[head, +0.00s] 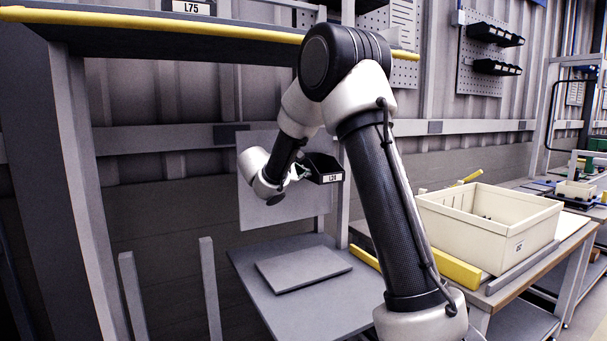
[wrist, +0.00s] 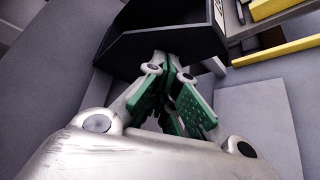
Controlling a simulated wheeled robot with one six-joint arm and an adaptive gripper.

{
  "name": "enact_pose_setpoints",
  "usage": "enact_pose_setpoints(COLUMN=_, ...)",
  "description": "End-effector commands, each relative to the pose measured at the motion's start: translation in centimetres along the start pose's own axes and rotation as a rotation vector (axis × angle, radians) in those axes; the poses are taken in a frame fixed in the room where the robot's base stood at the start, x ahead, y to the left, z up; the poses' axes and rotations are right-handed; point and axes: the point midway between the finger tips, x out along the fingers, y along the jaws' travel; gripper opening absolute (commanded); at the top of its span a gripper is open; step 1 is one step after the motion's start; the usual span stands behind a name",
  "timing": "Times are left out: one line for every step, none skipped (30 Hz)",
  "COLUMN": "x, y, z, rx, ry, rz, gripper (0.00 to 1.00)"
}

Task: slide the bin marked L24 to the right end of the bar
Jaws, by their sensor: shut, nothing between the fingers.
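The black bin (head: 322,164) hangs in front of a grey panel (head: 258,205). Its white label (head: 332,178) starts with L2; the last character is hard to read. My gripper (head: 301,172) is at the bin's left side, partly hidden by my wrist. In the wrist view my gripper (wrist: 168,62) is shut, green pads together, with its tips right at the dark bin (wrist: 165,40); I cannot tell whether they touch. The bar carrying the bin is not clearly visible.
A grey table with a flat plate (head: 303,268) lies below the bin. A cream crate (head: 485,225) and yellow pieces (head: 455,268) are on a bench at right. A grey upright (head: 345,215) stands just right of the bin. A yellow-edged shelf (head: 170,22) is above.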

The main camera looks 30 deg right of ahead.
Motion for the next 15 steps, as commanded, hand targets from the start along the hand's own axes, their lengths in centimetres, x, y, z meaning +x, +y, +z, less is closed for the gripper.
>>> enact_pose_setpoints(x=0.2, y=0.0, z=0.1, rx=0.0, ry=-0.001, rz=0.0, gripper=0.0)
enact_pose_setpoints(x=0.2, y=0.0, z=0.2, rx=0.0, ry=-0.001, rz=0.0, gripper=0.0)
enact_pose_setpoints(x=0.3, y=0.0, z=0.3, rx=0.0, ry=-0.001, rz=0.0, gripper=0.0)
enact_pose_setpoints(x=0.4, y=0.0, z=0.3, rx=0.0, ry=-0.001, rz=0.0, gripper=0.0)
enact_pose_setpoints(x=0.5, y=0.0, z=0.3, rx=0.0, ry=-0.001, rz=0.0, gripper=0.0)
enact_pose_setpoints(x=0.6, y=0.0, z=0.4, rx=0.0, ry=-0.001, rz=0.0, gripper=0.0)
enact_pose_setpoints(x=0.7, y=0.0, z=0.5, rx=0.0, ry=0.0, rz=0.0, gripper=0.0)
enact_pose_setpoints(x=0.7, y=0.0, z=0.5, rx=0.0, ry=0.0, rz=0.0, gripper=0.0)
enact_pose_setpoints(x=0.8, y=0.0, z=0.6, rx=0.0, ry=0.0, rz=0.0, gripper=0.0)
enact_pose_setpoints(x=0.9, y=0.0, z=0.6, rx=0.0, ry=0.0, rz=0.0, gripper=0.0)
enact_pose_setpoints(x=1.0, y=0.0, z=0.7, rx=0.0, ry=0.0, rz=-0.001, gripper=0.0)
enact_pose_setpoints(x=1.1, y=0.0, z=0.7, rx=0.0, ry=0.0, rz=-0.001, gripper=0.0)
enact_pose_setpoints(x=1.1, y=0.0, z=0.8, rx=0.0, ry=0.0, rz=-0.001, gripper=0.0)
enact_pose_setpoints(x=1.2, y=0.0, z=0.8, rx=0.0, ry=0.0, rz=-0.001, gripper=0.0)
enact_pose_setpoints(x=1.3, y=0.0, z=0.9, rx=0.001, ry=-0.001, rz=-0.001, gripper=0.0)
